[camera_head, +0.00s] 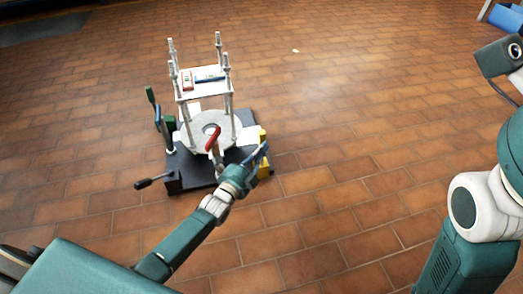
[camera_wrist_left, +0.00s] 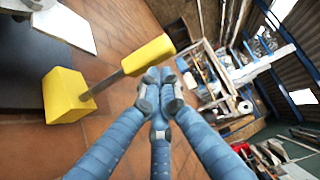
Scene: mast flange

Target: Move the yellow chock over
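The yellow chock (camera_head: 264,171) sits at the right edge of the dark base plate, partly hidden behind my left gripper. In the left wrist view it is a yellow block (camera_wrist_left: 63,97) with a grey rod leading to a yellow end piece (camera_wrist_left: 148,55). My left gripper (camera_head: 262,152) is beside it. In the left wrist view its blue fingers (camera_wrist_left: 160,88) are drawn together, with their tips right by the yellow end piece. I see nothing between them, and cannot tell whether they touch it. My right gripper is out of view.
The dark base plate (camera_head: 188,180) carries a grey round flange (camera_head: 191,134), white posts with a shelf (camera_head: 208,82), a red-handled lever (camera_head: 212,138), a black-knobbed lever (camera_head: 152,181) and green handles at the left. The tiled floor to the right is clear.

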